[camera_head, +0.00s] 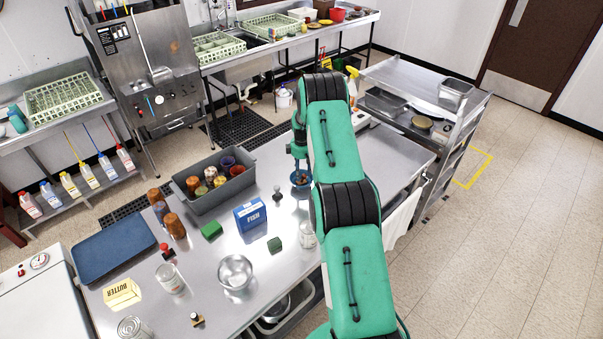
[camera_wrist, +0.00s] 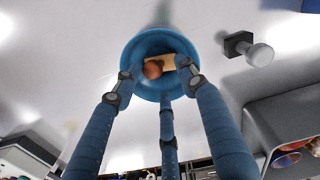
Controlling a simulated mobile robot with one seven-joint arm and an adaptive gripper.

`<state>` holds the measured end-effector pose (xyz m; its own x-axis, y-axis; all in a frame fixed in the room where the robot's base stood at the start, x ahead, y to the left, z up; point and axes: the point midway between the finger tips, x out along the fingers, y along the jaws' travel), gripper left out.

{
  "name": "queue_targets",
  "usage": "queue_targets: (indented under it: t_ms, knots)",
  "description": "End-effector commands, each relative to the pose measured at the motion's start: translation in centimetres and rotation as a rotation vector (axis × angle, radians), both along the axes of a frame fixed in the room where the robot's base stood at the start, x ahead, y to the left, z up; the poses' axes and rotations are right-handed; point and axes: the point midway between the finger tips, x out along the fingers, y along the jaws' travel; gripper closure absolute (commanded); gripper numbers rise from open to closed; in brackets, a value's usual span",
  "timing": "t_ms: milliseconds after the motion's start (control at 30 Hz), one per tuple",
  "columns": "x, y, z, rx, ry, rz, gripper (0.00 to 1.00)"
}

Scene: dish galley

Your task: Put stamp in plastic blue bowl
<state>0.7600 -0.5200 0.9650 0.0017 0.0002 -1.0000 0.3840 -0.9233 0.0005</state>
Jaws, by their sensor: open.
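The blue plastic bowl (camera_head: 301,183) stands on the steel table, below my gripper (camera_head: 300,168). In the wrist view the bowl (camera_wrist: 147,44) is seen from above. A stamp with a round reddish-brown knob (camera_wrist: 153,69) and a tan wooden-looking base lies inside it, apparently on its side. My gripper's blue fingers (camera_wrist: 162,82) are spread open above the bowl's near rim, with nothing held between them. I cannot tell whether the fingertips touch the rim. In the head view the bowl's contents are too small to make out.
A dark stamp with a grey knob (camera_wrist: 257,53) stands near the bowl. The grey bin (camera_head: 205,203) of cups, the blue FISH box (camera_head: 250,214), green blocks, a metal bowl (camera_head: 235,272), cans and a blue tray (camera_head: 112,247) occupy the table. Bare tabletop surrounds the bowl.

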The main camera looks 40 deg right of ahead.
Motion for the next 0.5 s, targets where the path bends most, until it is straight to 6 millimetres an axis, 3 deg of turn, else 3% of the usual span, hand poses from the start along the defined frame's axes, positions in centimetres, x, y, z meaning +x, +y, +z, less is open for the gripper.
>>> queue_targets:
  t_ms: [267,500]
  knots:
    - [0.0,0.0,0.6,-0.001,0.000,0.000,0.58]
    - [0.0,0.0,3.1,-0.001,-0.001,0.000,0.58]
